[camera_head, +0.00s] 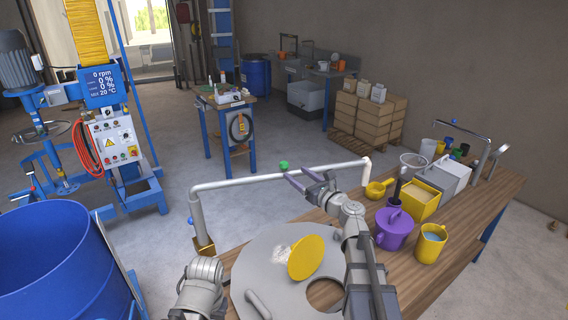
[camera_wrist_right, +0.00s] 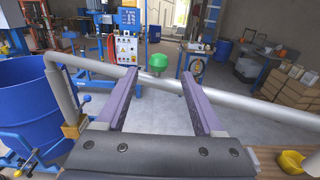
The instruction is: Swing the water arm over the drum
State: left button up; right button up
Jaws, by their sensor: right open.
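The water arm (camera_head: 245,182) is a pale horizontal pipe over the bench, on an upright post with a brass-coloured base (camera_head: 204,246). A green knob (camera_head: 283,165) sits on the pipe; it also shows in the right wrist view (camera_wrist_right: 157,62). The blue drum (camera_head: 62,260) stands open at the lower left, left of the post; the pipe points away from it, to the right. My right gripper (camera_head: 297,180) is open and empty close to the pipe. In the right wrist view its purple fingers (camera_wrist_right: 160,82) appear either side of the knob. Contact cannot be told. My left gripper is not visible.
The wooden bench (camera_head: 470,225) holds a grey round lid (camera_head: 262,262), a purple pot (camera_head: 394,230), a yellow jug (camera_head: 430,243) and a yellow box (camera_head: 420,200). The mixer with its control panel (camera_head: 116,140) stands behind the drum.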

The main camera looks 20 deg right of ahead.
aim_at(287, 167)
jog(key=shift+x, duration=4)
jog(key=shift+f, duration=0.1)
jog(key=shift+s, duration=0.1)
grip_shut()
